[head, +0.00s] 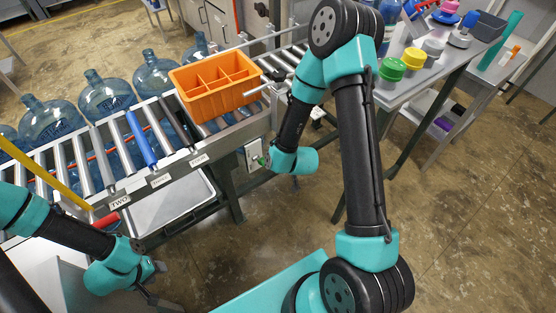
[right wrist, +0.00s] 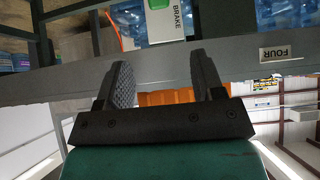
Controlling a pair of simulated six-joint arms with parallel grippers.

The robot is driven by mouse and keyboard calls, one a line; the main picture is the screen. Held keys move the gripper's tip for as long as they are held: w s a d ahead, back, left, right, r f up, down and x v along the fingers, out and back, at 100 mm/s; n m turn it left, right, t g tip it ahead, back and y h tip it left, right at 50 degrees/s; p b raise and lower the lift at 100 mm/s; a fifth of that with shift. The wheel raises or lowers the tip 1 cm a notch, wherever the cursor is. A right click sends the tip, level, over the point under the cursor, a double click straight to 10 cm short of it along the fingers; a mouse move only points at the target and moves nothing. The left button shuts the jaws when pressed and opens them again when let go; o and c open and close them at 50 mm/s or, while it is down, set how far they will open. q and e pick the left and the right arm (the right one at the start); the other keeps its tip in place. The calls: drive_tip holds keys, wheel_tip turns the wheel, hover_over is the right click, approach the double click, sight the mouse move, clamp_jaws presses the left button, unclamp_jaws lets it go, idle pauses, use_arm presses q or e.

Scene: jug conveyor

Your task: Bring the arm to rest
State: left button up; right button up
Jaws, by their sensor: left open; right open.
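My left gripper (head: 156,280) is at the lower left of the head view, open, with nothing seen between its fingers. It is in front of the roller conveyor (head: 128,186) and apart from it. My right arm (head: 360,150) rises from the bottom right and bends down beside the conveyor's right end. Its fingers cannot be made out in the head view. In the right wrist view my right gripper (right wrist: 163,77) is open and empty. The conveyor's grey rail and part of an orange crate show beyond its fingers.
The orange divided crate (head: 214,86) sits on the rollers. A blue roller (head: 141,139) lies among grey ones. Several blue jugs (head: 106,95) stand behind. A brake box (head: 255,155) is close to my right wrist. A table (head: 412,82) at right holds coloured caps. Floor at right is clear.

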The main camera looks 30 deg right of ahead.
drive_tip(key=s+a+f+m+g+y, duration=0.1)
drive_tip(key=s+a+f+g, duration=0.2)
drive_tip(key=s, duration=0.4)
drive_tip(key=s+a+f+m+g+y, duration=0.2)
drive_tip(key=s+a+f+g, duration=0.2)
drive_tip(key=s, duration=0.3)
drive_tip(key=shift+f+g, duration=0.4)
drive_tip(key=shift+f, duration=0.1)
